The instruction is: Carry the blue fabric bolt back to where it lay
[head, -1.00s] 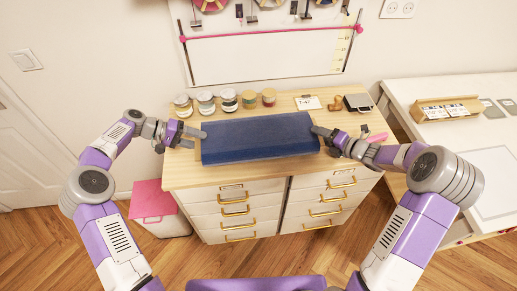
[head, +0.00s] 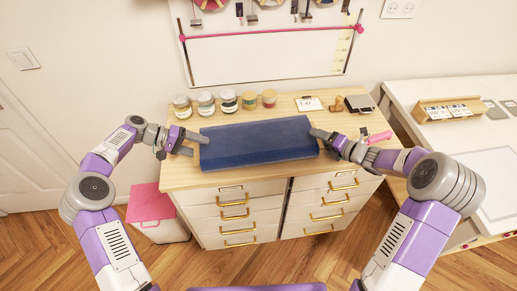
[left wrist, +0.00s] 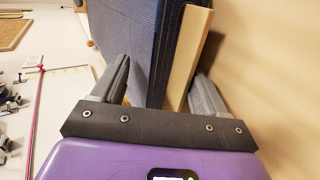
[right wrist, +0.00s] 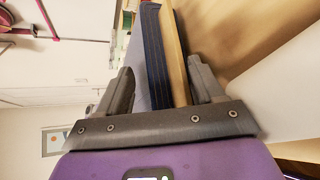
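The blue fabric bolt (head: 258,140), a wide flat dark-blue block, spans the space between my two grippers, over the light wooden top of the drawer cabinet (head: 178,175). My left gripper (head: 193,143) has its fingers on either side of the bolt's left end; in the left wrist view the bolt (left wrist: 158,45) and a light wooden strip (left wrist: 188,55) lie between them. My right gripper (head: 325,138) is around the right end in the same way, with the bolt (right wrist: 153,55) between its fingers. Any gap beneath the bolt is hidden.
Several jars (head: 228,100) stand along the back of the cabinet top. A card (head: 309,104), a scale-like item (head: 359,104) and a pink-handled item (head: 378,137) lie at the right. A white table (head: 430,92) adjoins at right; a pink-topped bin (head: 150,203) stands at lower left.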

